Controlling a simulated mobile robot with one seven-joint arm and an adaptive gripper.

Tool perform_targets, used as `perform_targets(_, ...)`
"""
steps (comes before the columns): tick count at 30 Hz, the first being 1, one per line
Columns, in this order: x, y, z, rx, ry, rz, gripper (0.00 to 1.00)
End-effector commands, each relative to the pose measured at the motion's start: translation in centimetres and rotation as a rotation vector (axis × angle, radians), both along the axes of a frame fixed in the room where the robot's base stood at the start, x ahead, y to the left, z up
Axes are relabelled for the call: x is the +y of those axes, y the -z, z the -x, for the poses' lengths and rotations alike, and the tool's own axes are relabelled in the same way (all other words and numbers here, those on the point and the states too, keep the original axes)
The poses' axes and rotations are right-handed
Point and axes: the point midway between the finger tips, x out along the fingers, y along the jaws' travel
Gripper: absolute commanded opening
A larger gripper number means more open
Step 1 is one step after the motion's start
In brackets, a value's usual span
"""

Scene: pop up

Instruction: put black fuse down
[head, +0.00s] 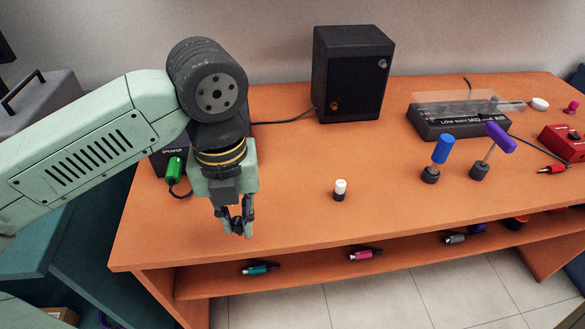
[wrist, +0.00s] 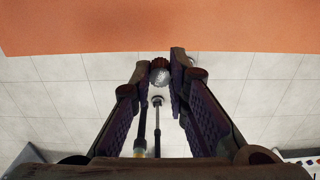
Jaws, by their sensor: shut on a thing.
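My gripper (head: 236,226) hangs downward near the front left edge of the orange table (head: 290,215). In the wrist view its two fingers (wrist: 160,75) are closed on a small round, ridged dark piece with a grey face, the black fuse (wrist: 159,72). The fingers hide its sides. In the head view the fuse is mostly hidden between the fingers. In the wrist view the table edge lies beyond the fingertips, with pale floor tiles behind them.
A small white-topped black cylinder (head: 340,190) stands right of my gripper. A black speaker (head: 350,75) is at the back. Blue (head: 441,150) and purple (head: 498,138) handled pieces stand at right, near a black device (head: 460,120) and red box (head: 565,142). Front-middle tabletop is clear.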

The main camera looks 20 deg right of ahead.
Motion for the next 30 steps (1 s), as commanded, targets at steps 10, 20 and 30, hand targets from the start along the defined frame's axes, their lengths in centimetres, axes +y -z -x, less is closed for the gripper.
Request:
perform_targets(10,-7.6,0.5,-4.9,0.001,0.004,0.001,0.0)
perform_targets(20,-10.3,1.3,-6.8,0.003,0.001,0.0,0.0)
perform_targets(30,-10.2,4.6,-6.7,-0.001,0.0,0.0,0.0)
